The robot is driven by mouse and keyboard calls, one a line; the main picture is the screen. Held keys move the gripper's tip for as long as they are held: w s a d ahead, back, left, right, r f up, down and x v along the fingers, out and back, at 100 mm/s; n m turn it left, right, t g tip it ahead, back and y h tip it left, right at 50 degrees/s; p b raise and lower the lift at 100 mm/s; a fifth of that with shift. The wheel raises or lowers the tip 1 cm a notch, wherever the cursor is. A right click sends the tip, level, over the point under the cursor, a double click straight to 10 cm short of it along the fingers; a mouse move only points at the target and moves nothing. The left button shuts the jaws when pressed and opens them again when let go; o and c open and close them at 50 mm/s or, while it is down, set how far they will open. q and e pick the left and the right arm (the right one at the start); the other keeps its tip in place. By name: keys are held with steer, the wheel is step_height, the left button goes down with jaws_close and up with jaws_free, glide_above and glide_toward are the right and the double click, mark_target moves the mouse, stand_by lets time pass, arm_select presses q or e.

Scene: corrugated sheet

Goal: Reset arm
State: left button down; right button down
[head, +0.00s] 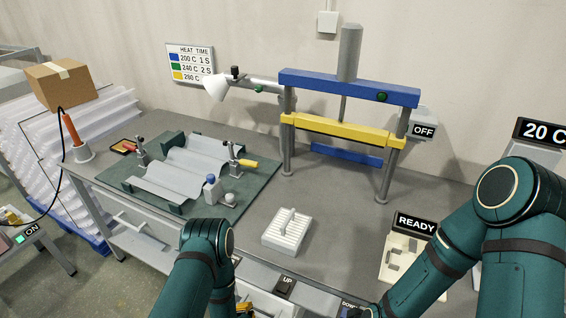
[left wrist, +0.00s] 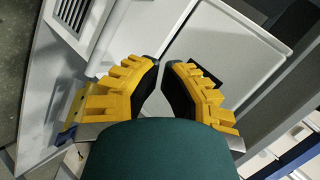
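My left arm comes up from the bottom of the head view, and only a small yellow part of my left gripper (head: 243,308) shows beside it, at the bench's front edge. In the left wrist view the two yellow fingers with black pads (left wrist: 161,72) lean toward each other with a narrow gap between them. Nothing is between them; a pale grey panel (left wrist: 225,45) shows beyond. My right arm is bent at the right of the head view, its lower part running down to the bottom edge. My right gripper is out of view.
The grey bench (head: 335,220) carries a green board (head: 255,180) with a clamped corrugated sheet (head: 190,165), a white ribbed block (head: 287,231) and a blue-and-yellow press (head: 345,90). An UP button box (head: 285,283) sits at the front edge. A READY-labelled unit (head: 405,250) stands near my right arm.

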arm_select(q)
steer(key=s+d+r+n+g+h, duration=0.1)
steer(key=s+d+r+n+g, duration=0.1)
steer(key=s+r+n+g, duration=0.2)
steer(key=s+d+r+n+g+h, duration=0.2)
steer(key=s+r+n+g, duration=0.3)
steer(key=s+r+n, duration=0.3)
step_height(320, 180, up, 4)
steer(key=d+n, duration=0.1)
steer(key=n, duration=0.4)
steer(key=shift+d+f, duration=0.2)
steer(key=shift+f, duration=0.05)
